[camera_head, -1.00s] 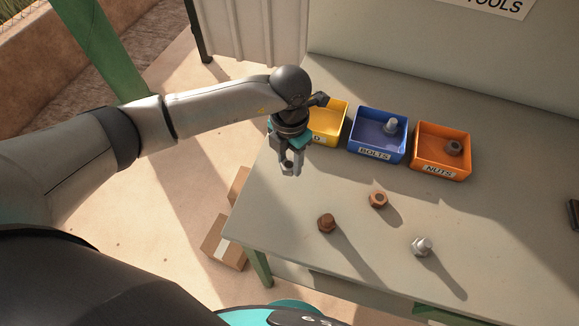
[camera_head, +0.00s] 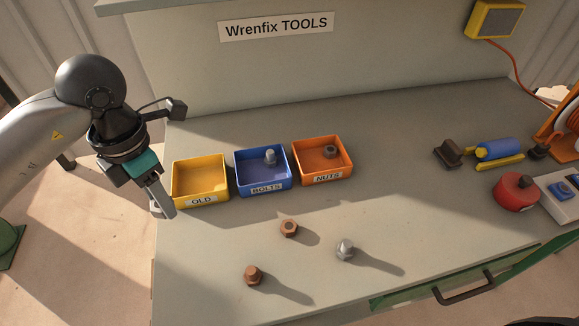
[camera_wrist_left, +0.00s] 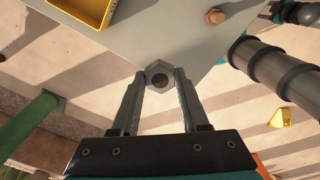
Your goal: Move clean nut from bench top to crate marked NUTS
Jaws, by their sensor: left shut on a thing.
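My left gripper (camera_head: 163,205) is left of the yellow crate, near the bench's left edge. In the left wrist view its fingers are shut on a grey hex nut (camera_wrist_left: 159,76), held at the tips with its hole showing. In the head view this nut is hard to make out. The orange crate marked NUTS (camera_head: 308,181) stands at the right of the row of three crates, with one dark grey nut (camera_head: 330,151) inside. The bench top (camera_head: 400,200) is pale grey. My right gripper is not in view.
The blue BOLTS crate (camera_head: 243,184) holds a grey bolt; the yellow OLD crate (camera_head: 180,199) looks empty. A rusty nut (camera_head: 289,228), a rusty bolt (camera_head: 253,276) and a grey bolt (camera_head: 345,249) lie in front. Tools and a red round object (camera_head: 515,193) sit at right.

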